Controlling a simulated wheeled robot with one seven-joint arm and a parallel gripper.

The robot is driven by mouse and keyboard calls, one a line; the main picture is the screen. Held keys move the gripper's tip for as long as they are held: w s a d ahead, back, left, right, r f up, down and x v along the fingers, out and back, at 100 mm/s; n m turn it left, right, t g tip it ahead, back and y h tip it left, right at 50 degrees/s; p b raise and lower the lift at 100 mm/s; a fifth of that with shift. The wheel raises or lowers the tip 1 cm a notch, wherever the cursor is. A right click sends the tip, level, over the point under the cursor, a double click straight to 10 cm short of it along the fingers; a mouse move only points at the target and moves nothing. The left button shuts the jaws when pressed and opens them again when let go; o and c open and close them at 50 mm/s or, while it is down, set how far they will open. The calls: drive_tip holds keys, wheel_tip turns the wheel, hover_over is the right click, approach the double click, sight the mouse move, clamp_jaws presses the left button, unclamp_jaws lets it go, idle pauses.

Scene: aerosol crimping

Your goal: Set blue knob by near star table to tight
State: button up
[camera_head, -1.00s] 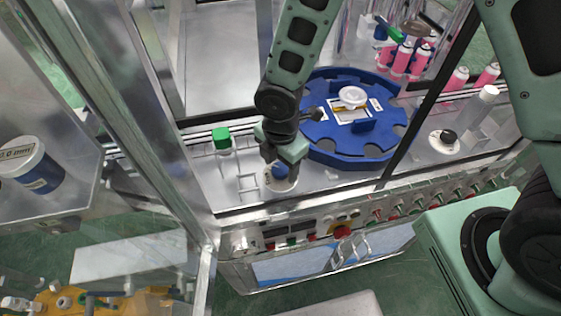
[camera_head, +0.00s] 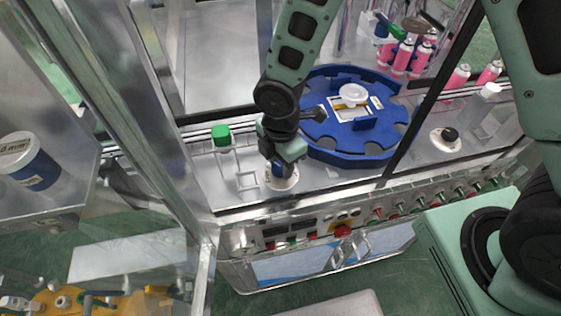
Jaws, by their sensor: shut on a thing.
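The blue knob (camera_head: 279,171) sits on a round pale base (camera_head: 283,183) on the metal deck, in front of the blue star table (camera_head: 343,145). My gripper (camera_head: 280,165) points down from above and is shut on the knob. Its fingers and wrist hide most of the knob, so I cannot tell which way it is set. The star table is a notched blue wheel with a white round cap on top, just right of and behind my gripper.
A black knob (camera_head: 449,136) on a white base is at the right. Pink cans (camera_head: 412,55) stand behind the star table. A metal frame post (camera_head: 150,120) rises at left. A control panel (camera_head: 340,225) runs along the front.

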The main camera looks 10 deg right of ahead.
sight(280, 166)
drive_tip(key=m+b, duration=0.2)
drive_tip(key=m, duration=0.2)
drive_tip(key=m+b, duration=0.1)
drive_tip(key=m, duration=0.3)
drive_tip(key=m+b, duration=0.1)
drive_tip(key=m, duration=0.3)
drive_tip(key=shift+m+b, duration=0.3)
drive_tip(key=shift+b, duration=0.05)
drive_tip(key=shift+m+b, duration=0.3)
drive_tip(key=shift+m, duration=1.5)
drive_tip(key=o, duration=1)
wheel_tip(280, 166, up, 18)
drive_tip(key=b, duration=0.2)
drive_tip(key=shift+f, duration=0.25)
